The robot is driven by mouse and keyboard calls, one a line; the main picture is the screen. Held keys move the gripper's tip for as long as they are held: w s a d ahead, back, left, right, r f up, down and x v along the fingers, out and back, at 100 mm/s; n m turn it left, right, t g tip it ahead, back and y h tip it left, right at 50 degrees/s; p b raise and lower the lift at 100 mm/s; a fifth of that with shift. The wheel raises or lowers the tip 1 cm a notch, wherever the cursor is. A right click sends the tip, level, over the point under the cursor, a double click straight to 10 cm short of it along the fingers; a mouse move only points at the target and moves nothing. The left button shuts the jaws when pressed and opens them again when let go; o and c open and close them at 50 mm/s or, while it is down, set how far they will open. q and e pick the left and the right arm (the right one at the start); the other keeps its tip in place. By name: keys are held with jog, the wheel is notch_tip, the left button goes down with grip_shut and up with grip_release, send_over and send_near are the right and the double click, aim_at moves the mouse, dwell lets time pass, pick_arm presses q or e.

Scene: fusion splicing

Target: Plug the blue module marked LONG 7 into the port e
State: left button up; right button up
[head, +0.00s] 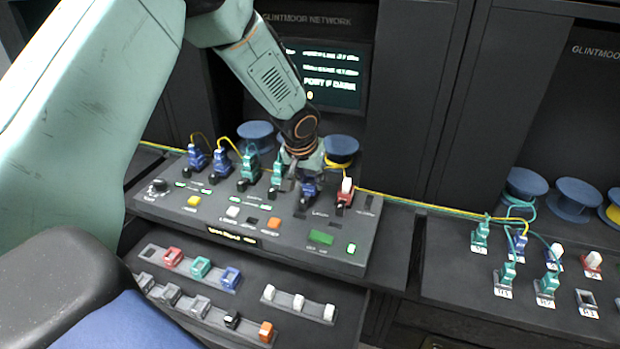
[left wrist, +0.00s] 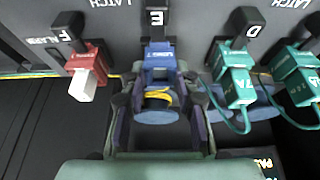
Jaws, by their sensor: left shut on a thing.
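The blue module (head: 309,187) is at port e on the sloped panel, under my left gripper (head: 300,172). In the left wrist view the blue module (left wrist: 159,58) sits between the two fingers of my left gripper (left wrist: 160,80), just at the black latch marked E (left wrist: 157,18). The gripper is shut on it. Its label is too small to read surely. I cannot tell whether the module is fully seated, as the gripper hides part of it. My right gripper is not in view.
A red module with a white cap (left wrist: 86,70) stands at port F, close beside the left gripper. A teal module (left wrist: 233,75) stands at D on the other side. Blue spools (head: 341,146) stand behind the panel. A lower tray (head: 190,300) holds several small caps.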

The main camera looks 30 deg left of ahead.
pick_arm(q)
jog(key=shift+f, duration=0.2)
jog(key=shift+w+f, duration=0.1)
jog(key=o, duration=1)
jog(key=shift+o, duration=0.3)
jog(key=v, duration=1.2)
